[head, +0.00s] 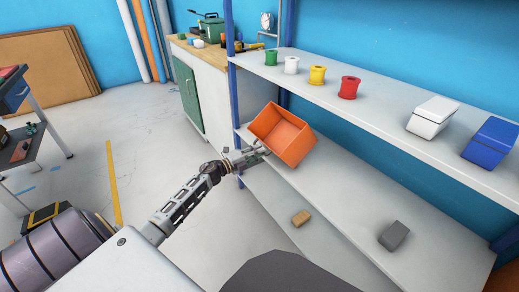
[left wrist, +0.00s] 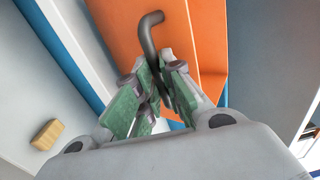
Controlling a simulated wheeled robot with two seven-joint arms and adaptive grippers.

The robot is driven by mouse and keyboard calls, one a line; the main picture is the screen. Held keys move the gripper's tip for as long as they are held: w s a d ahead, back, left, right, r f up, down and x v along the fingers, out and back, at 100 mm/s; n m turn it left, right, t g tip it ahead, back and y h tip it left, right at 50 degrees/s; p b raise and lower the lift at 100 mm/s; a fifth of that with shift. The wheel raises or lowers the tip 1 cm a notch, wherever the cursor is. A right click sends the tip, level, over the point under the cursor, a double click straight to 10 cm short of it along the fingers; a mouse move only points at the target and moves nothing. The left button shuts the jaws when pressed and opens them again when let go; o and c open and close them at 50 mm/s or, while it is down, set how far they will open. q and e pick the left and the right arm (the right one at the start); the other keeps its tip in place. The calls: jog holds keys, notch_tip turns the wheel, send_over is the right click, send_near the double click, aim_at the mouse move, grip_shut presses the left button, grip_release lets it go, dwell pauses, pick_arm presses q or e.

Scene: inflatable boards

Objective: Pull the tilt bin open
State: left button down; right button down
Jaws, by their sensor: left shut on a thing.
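My left gripper (head: 262,152) is at the bin's front left. In the left wrist view the green-padded fingers (left wrist: 157,95) are closed together on a grey hooked handle (left wrist: 148,35) in front of the orange bin face (left wrist: 110,25). My right gripper is not in view.
The floor (head: 150,130) at left is mostly clear.

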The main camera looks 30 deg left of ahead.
pick_arm(q)
jog(key=shift+s+d+f, duration=0.1)
jog(key=shift+f, duration=0.3)
jog(key=c, duration=1.5)
grip_release()
jog(key=shift+w+f, duration=0.1)
jog(key=shift+w, duration=0.1)
jog(key=shift+r, duration=0.2)
jog(key=shift+s, duration=0.1)
jog(key=shift+v, duration=5.9)
